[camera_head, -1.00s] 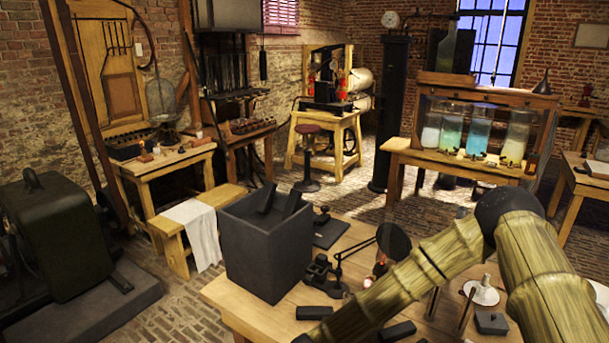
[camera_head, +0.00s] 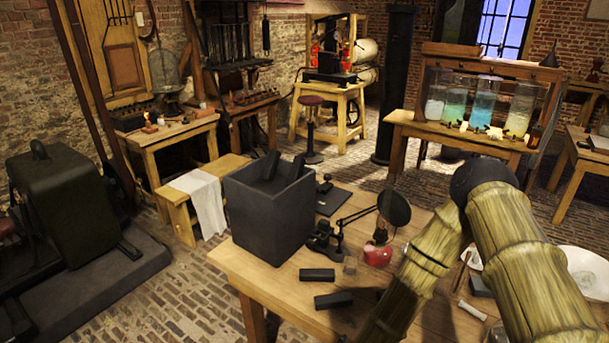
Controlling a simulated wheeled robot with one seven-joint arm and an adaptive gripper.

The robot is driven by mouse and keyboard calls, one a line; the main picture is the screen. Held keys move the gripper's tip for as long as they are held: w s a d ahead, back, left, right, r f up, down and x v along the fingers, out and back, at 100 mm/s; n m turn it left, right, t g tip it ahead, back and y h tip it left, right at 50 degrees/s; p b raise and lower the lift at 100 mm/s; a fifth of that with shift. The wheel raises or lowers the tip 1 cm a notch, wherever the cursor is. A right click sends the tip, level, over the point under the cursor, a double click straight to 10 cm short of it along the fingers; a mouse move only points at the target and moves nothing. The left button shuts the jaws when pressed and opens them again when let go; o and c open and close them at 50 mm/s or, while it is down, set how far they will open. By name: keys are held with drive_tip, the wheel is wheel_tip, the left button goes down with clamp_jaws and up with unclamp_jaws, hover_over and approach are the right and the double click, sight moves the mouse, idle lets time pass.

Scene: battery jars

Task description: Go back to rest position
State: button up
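My arm, with bamboo-like links, fills the right front of the head view. Its dark elbow joint stands above the wooden table (camera_head: 290,284). One link runs from the elbow down and left and leaves the picture at the bottom edge. My gripper is out of view, so I cannot see whether it holds anything. A dark open-topped bin (camera_head: 264,222) stands on the table's back left, with black blocks (camera_head: 268,166) showing at its top. Two more black blocks (camera_head: 317,275) (camera_head: 333,300) lie on the table in front of it.
A lamp-like stand with a round dark disc (camera_head: 394,207) and a red flask (camera_head: 378,255) stand left of my arm. A white bowl (camera_head: 588,268) lies to its right. Glass jars of blue and pale liquid (camera_head: 482,106) stand in a case behind.

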drive_tip(key=s+d+f+n+g+y, duration=0.1)
drive_tip(key=s+d+f+n+g, duration=0.15)
drive_tip(key=s, duration=0.75)
drive_tip(key=s+d+f+n+g+y, duration=0.15)
drive_tip(key=s+d+g, duration=0.25)
drive_tip(key=s, duration=0.6)
drive_tip(key=s+d+f+n+g, duration=0.2)
drive_tip(key=s+d+f+g, duration=0.15)
drive_tip(key=s, duration=0.65)
drive_tip(key=f+b, duration=0.4)
drive_tip(key=shift+w, duration=0.25)
